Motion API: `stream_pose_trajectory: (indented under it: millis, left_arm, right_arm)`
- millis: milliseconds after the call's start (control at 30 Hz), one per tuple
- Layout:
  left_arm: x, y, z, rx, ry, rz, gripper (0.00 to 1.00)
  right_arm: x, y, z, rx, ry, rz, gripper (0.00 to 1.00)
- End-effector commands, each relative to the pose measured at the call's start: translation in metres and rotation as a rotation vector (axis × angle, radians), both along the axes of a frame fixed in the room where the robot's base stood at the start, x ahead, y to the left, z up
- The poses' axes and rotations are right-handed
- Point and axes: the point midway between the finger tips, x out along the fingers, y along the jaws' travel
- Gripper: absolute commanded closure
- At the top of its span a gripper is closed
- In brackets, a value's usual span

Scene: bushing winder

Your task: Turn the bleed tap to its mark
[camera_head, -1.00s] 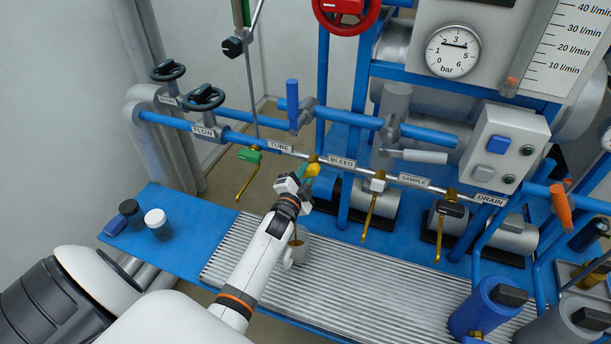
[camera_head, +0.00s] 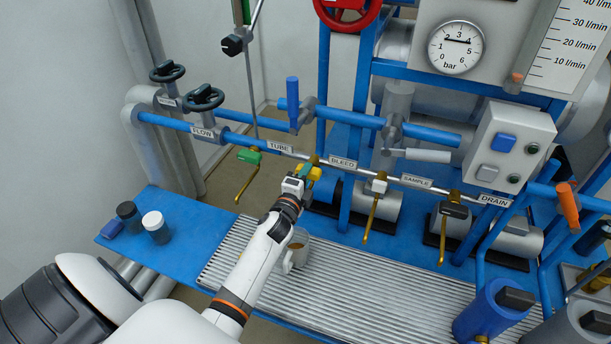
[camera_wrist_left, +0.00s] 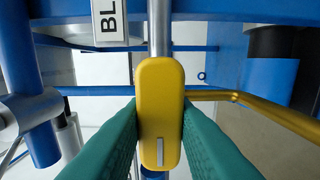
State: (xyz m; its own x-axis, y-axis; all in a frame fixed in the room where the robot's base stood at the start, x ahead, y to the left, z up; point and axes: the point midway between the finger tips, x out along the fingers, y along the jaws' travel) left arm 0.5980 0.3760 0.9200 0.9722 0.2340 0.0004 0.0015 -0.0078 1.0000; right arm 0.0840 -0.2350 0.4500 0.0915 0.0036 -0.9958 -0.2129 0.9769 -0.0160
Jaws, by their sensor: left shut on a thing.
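The bleed tap has a yellow handle (camera_head: 315,173) on the thin grey pipe below the BLEED label (camera_head: 342,162). In the left wrist view the yellow handle (camera_wrist_left: 160,85) stands upright between two green fingers, with a short grey line on its lower part. My left gripper (camera_head: 303,180) is shut on this handle; in the wrist view the fingers (camera_wrist_left: 160,135) press on both its sides. The BLEED label is partly cut off at the top of the wrist view (camera_wrist_left: 110,22). I cannot make out a separate target mark. My right gripper is not in view.
A mug (camera_head: 299,250) with brown contents stands on the ribbed tray (camera_head: 350,290) beside my left forearm. The green TUBE tap (camera_head: 249,157), white SAMPLE tap (camera_head: 378,185) and black DRAIN tap (camera_head: 454,210) flank the bleed tap. Two jars (camera_head: 156,226) stand at the left.

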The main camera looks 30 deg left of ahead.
Motion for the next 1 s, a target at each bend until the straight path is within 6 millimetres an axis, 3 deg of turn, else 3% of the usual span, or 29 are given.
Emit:
stream_pose_trajectory:
  millis: [400, 433, 533, 833, 1000]
  left_arm:
    - [0.0, 0.0, -0.001, 0.01, 0.004, -0.001, 0.99]
    - [0.0, 0.0, -0.001, 0.01, 0.004, -0.001, 0.72]
    - [0.0, 0.0, -0.001, 0.009, 0.003, -0.001, 0.55]
    - [-0.001, 0.0, -0.001, 0.008, 0.003, -0.001, 0.55]
    - [-0.018, -0.004, -0.003, 0.008, 0.005, -0.001, 0.55]
  right_arm:
    - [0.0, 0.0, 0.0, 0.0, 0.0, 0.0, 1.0]
    - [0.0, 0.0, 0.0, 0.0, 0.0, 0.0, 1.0]
    - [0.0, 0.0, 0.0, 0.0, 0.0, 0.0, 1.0]
    - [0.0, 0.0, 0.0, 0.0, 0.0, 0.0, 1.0]
    - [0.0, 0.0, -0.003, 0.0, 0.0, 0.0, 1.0]
